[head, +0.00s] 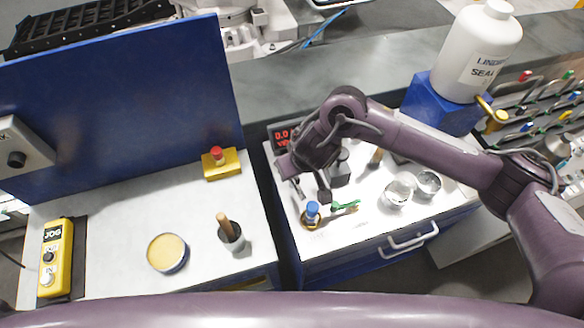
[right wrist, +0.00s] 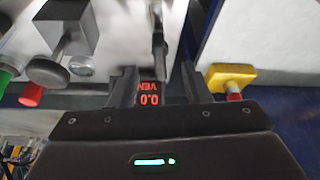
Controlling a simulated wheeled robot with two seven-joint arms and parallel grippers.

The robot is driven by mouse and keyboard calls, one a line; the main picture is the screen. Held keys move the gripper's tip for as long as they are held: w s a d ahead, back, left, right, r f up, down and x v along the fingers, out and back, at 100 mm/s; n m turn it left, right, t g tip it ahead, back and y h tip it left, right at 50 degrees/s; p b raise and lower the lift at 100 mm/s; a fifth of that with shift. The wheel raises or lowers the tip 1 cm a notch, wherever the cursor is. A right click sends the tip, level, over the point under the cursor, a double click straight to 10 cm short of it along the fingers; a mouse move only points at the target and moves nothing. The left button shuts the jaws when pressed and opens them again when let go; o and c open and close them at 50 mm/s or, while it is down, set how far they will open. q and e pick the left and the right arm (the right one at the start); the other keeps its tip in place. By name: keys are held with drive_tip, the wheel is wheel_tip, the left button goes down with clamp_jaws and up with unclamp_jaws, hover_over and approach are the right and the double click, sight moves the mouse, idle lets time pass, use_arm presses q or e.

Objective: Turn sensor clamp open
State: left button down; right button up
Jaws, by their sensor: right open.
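A dark grey block with round knobs (head: 341,172), which may be the sensor clamp, stands on the white top of the right cabinet. It shows at the upper left of the right wrist view (right wrist: 68,28), to the left of my fingers and apart from them. A thin dark upright part (right wrist: 159,40) shows in the gap between the fingers, and I cannot tell if it belongs to the clamp. My right gripper (head: 310,192) is open and points down beside the block; its fingers also show in the right wrist view (right wrist: 157,75). My left gripper is not visible.
A red digital display (head: 283,137) stands behind my right gripper. A blue-capped item (head: 312,211), a green item (head: 345,206) and metal cups (head: 398,190) are close by. A yellow box with a red button (head: 221,163) is on the left bench. A white bottle (head: 480,50) stands at right.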

drive_tip(key=x, duration=0.5)
drive_tip(key=shift+w+r, duration=0.1)
drive_tip(key=shift+w, duration=0.05)
drive_tip(key=shift+c, duration=0.2)
clamp_jaws()
